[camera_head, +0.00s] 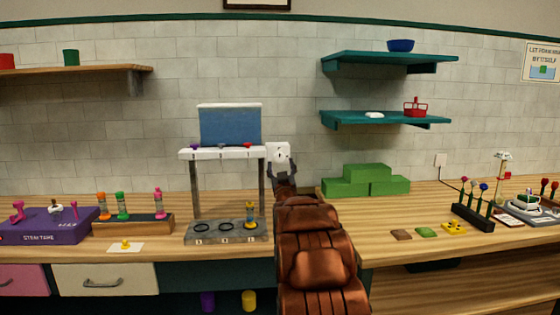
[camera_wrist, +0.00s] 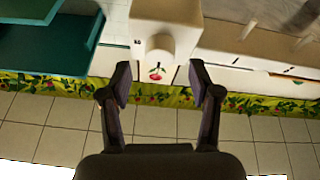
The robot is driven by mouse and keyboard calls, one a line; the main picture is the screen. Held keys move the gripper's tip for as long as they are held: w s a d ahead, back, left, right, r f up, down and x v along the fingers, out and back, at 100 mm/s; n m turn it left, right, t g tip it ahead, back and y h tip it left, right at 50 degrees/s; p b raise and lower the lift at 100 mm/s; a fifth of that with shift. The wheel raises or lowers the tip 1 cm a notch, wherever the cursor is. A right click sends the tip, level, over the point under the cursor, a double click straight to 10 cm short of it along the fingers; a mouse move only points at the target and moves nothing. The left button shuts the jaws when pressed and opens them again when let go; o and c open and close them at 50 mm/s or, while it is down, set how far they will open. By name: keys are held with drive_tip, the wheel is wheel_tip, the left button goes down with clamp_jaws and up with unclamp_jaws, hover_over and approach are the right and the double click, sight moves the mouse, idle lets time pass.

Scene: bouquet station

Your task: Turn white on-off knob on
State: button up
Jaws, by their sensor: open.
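The white on-off knob (camera_wrist: 158,62) shows in the wrist view, on a white box (camera_wrist: 165,12) with small dark marks. A small red and green picture is on or just by the knob. In the head view the white box (camera_head: 285,146) stands at the right end of the white shelf bar. My gripper (camera_wrist: 159,72) is open and empty, with one finger on each side of the knob in the wrist view and gaps on both sides. I cannot tell whether the fingers reach around it. In the head view my gripper (camera_head: 282,171) is just below the box, and my arm hides the counter there.
A stand with a white bar (camera_head: 222,154) and grey numbered base (camera_head: 200,238) is to the left. Green blocks (camera_head: 344,188) lie on the counter to the right. A teal shelf (camera_head: 372,119) hangs above them.

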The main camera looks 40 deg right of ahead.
sight(280, 159)
drive_tip(key=shift+p+x, duration=0.3)
drive_tip(key=shift+x, duration=1.25)
drive_tip(key=c, duration=1.1)
drive_tip(key=shift+f, duration=0.1)
drive_tip(key=shift+c, duration=0.2)
